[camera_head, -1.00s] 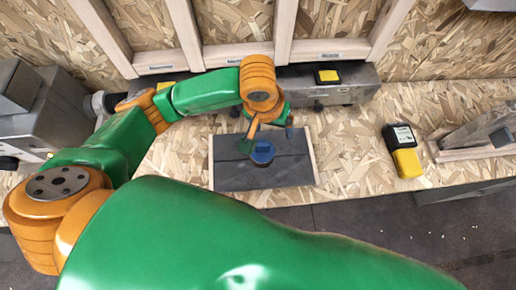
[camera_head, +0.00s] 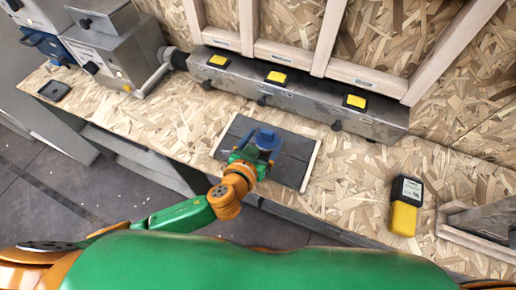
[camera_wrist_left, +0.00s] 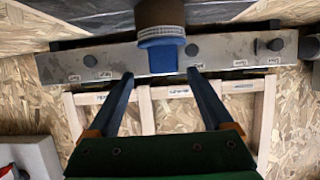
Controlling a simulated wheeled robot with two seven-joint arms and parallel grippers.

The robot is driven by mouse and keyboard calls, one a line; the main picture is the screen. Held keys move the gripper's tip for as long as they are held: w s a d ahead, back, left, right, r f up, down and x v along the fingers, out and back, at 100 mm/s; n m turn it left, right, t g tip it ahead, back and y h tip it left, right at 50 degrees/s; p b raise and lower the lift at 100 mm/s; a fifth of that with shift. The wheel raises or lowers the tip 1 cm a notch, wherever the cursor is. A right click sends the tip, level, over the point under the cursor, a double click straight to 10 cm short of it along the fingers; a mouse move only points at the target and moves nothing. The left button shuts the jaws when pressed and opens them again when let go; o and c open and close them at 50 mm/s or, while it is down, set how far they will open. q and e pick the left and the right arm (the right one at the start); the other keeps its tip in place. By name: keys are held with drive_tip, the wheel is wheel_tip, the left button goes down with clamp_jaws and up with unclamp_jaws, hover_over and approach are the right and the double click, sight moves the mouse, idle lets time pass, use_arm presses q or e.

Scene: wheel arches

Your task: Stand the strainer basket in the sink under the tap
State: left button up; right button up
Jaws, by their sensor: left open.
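I see nothing I can recognise as a strainer basket, a sink or a tap. A blue-and-brown cylinder-like object (camera_wrist_left: 160,42) stands on a dark board (camera_head: 292,160) on the bench; in the head view its blue part (camera_head: 267,138) shows beside my gripper. My left gripper (camera_head: 254,153) is low over the board, close to this object. In the left wrist view the two fingers (camera_wrist_left: 161,75) are apart, with the blue part just beyond and between their tips. Nothing is held. The gripper partly hides the object in the head view. My right gripper is out of view.
A long grey metal box (camera_head: 300,92) with yellow-topped buttons runs along the back below wooden studs. A yellow-and-black meter (camera_head: 404,205) lies at right, near a wooden frame (camera_head: 480,232). Grey machines (camera_head: 115,45) stand at left.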

sight(268, 131)
use_arm(q)
drive_tip(key=x, duration=0.7)
drive_tip(key=shift+w+a+f, duration=0.1)
drive_tip(key=shift+a+f, duration=0.05)
drive_tip(key=shift+a, duration=0.05)
clamp_jaws()
